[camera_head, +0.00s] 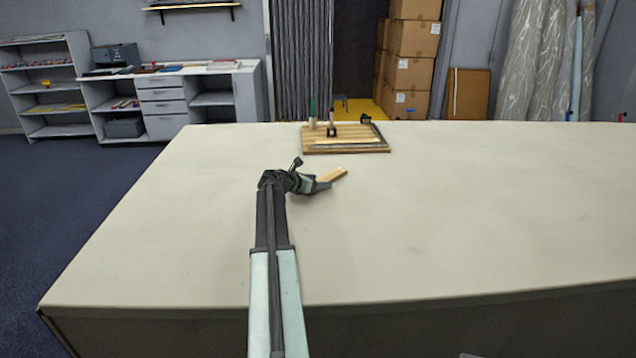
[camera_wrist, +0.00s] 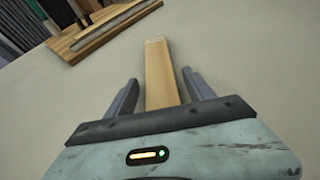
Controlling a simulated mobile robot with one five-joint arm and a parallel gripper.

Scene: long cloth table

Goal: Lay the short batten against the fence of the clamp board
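The short batten (camera_head: 334,174) is a plain light-wood strip on the cloth table, short of the clamp board. In the wrist view the batten (camera_wrist: 160,72) runs lengthwise between the two fingers of my gripper (camera_wrist: 160,78). A gap shows between each finger and the batten, so my gripper (camera_head: 322,182) is open around its near end. That near end is hidden by the gripper body. The clamp board (camera_head: 312,146) is a wooden board at the table's far side, with a grey strip that looks like its fence (camera_head: 350,147) along the near edge.
Upright clamp parts, one with a green handle (camera_head: 312,110), stand at the back of the board. The cloth table (camera_head: 480,220) is otherwise clear. Shelves (camera_head: 50,80) and stacked cartons (camera_head: 410,70) stand beyond the table.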

